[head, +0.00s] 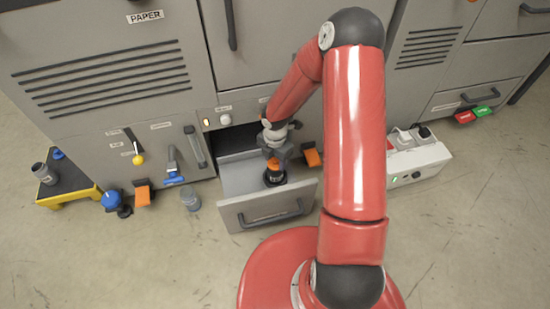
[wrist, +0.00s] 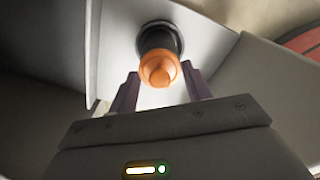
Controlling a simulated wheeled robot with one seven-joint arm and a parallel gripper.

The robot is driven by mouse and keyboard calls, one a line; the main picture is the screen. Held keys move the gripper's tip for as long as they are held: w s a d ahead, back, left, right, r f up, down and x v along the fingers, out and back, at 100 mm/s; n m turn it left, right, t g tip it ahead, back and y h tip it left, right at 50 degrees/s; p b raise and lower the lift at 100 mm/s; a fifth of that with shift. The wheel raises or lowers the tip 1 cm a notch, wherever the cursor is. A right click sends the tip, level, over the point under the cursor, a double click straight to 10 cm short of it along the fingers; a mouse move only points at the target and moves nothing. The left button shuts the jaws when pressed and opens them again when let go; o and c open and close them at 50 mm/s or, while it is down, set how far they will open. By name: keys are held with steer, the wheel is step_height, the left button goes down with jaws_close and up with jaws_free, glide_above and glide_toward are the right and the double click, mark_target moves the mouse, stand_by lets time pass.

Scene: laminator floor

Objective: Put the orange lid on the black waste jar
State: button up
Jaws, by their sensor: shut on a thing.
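The black waste jar (head: 275,179) stands upright inside the open drawer (head: 235,176). The orange lid (head: 273,164) is directly over its mouth, lined up with it. In the wrist view the lid (wrist: 158,70) shows its rounded knob toward me, and the dark jar (wrist: 160,38) is right behind it. I cannot tell whether the lid is fully seated or just above the rim. My gripper (head: 272,152) points down into the drawer, shut on the lid. In the wrist view its two fingers (wrist: 160,90) stand on either side of the knob.
The drawer front with its handle (head: 272,215) and the grey cabinet enclose the jar closely. On the floor are a clear grey jar (head: 190,199), a blue-topped item (head: 112,200), a yellow-edged platform (head: 72,195) and a white socket box (head: 418,160). An orange pedal (head: 312,157) is right of the drawer.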

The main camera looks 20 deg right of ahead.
stand_by(0.3)
steer(key=o, duration=1.5)
steer(key=shift+r, duration=0.1)
steer(key=shift+r+p, duration=3.4)
steer(key=shift+r, duration=0.05)
jaws_close()
